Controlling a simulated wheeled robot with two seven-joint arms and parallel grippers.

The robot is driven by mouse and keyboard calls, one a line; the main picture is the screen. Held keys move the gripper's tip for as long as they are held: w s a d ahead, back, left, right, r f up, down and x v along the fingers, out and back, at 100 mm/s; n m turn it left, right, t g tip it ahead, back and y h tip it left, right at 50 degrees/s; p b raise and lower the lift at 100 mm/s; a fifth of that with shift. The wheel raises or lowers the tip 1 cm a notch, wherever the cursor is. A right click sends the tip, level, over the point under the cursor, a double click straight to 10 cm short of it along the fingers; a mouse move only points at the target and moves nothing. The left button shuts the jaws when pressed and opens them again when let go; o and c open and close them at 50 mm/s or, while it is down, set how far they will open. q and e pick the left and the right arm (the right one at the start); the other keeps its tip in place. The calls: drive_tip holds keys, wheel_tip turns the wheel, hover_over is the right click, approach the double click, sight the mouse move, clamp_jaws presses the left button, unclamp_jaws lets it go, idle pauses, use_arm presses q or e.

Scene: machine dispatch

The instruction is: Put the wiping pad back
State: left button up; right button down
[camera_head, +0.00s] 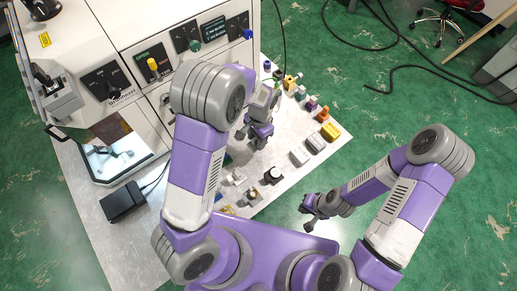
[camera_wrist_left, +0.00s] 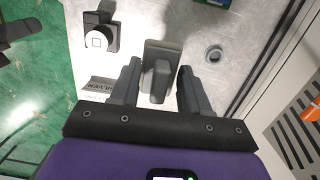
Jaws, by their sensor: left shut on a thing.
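The wiping pad (camera_wrist_left: 161,62) appears as a grey block with a raised grip in the left wrist view. My left gripper (camera_wrist_left: 158,88) is shut on its grip, with one dark finger on each side. I cannot tell whether the pad touches the metal table top under it. In the head view my left gripper (camera_head: 259,138) is over the table in front of the machine, and the pad is not clearly visible there. My right gripper (camera_head: 310,212) is beyond the table's right edge, above the green floor. It is too small to tell whether its fingers are open.
The white machine (camera_head: 125,40) stands behind. A black box (camera_head: 122,202) is at the left. A printed label (camera_wrist_left: 100,86) lies beside the pad.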

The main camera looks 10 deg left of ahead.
sight(256, 146)
use_arm(q)
wheel_tip(256, 146, down, 5)
drive_tip(key=shift+s+a+f+b, duration=0.1)
drive_tip(key=shift+s+f+b, duration=0.05)
drive_tip(key=shift+b, duration=0.2)
wheel_tip(256, 146, down, 4)
drive_tip(key=shift+f, duration=0.2)
drive_tip(key=shift+c, duration=0.3)
drive_tip(key=o, duration=1)
drive_tip(key=r, duration=0.8)
drive_tip(key=w+d+r+p, duration=0.1)
drive_tip(key=r, duration=0.3)
drive_tip(key=shift+w, duration=0.1)
